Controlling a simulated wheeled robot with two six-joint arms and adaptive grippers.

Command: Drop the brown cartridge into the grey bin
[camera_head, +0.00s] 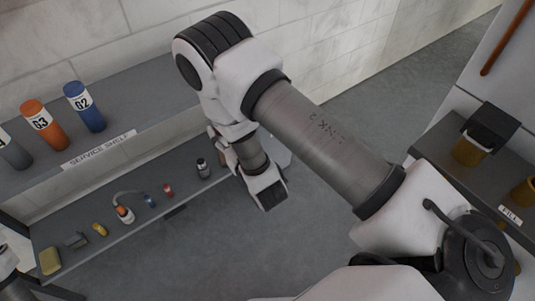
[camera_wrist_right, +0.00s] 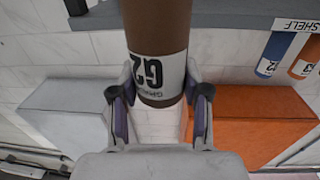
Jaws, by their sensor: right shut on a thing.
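The brown cartridge (camera_wrist_right: 159,30) is in the right wrist view, with a white band marked G2 near its lower end. My right gripper (camera_wrist_right: 160,88) is shut on it, one finger on each side of the band. The grey bin (camera_wrist_right: 65,108) is at the left of that view, apart from the cartridge. In the head view, my right arm reaches across the middle and its wrist hangs beside the shelf. The cartridge and the right fingers cannot be made out there. My left gripper cannot be made out either.
An orange bin (camera_wrist_right: 250,120) stands at the right in the wrist view. In the head view, the service shelf (camera_head: 150,112) carries an orange cartridge (camera_head: 43,125) and a blue one (camera_head: 86,107). A lower shelf (camera_head: 90,262) holds several small items. The middle floor is clear.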

